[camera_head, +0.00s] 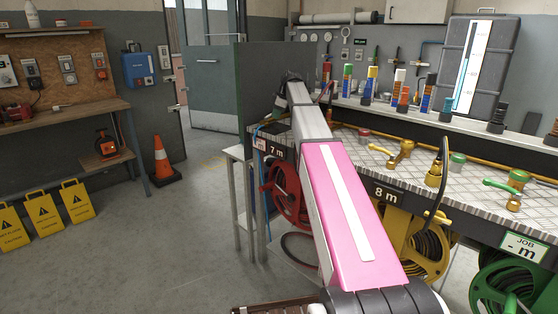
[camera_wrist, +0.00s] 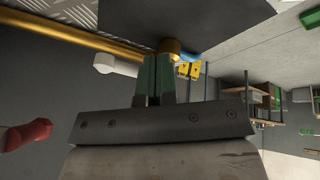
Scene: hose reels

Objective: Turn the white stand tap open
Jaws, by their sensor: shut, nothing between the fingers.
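My gripper (camera_wrist: 158,80) is shut and empty in the wrist view, its two green fingers side by side. Their tips are just below a brass fitting (camera_wrist: 170,47) under a large dark shape; I cannot tell whether they touch. A white cylindrical piece (camera_wrist: 115,65) lies left of the fingers, apart from them, beside a brass pipe (camera_wrist: 72,33). I cannot tell if it belongs to the white stand tap. In the head view my pink and white arm reaches over the bench's left end, and no white tap can be made out; my fingers are not clear there.
Red (camera_head: 287,195), yellow (camera_head: 425,245) and green (camera_head: 505,280) reels hang below. An orange cone (camera_head: 163,160) and yellow signs (camera_head: 43,220) stand left; floor between is clear.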

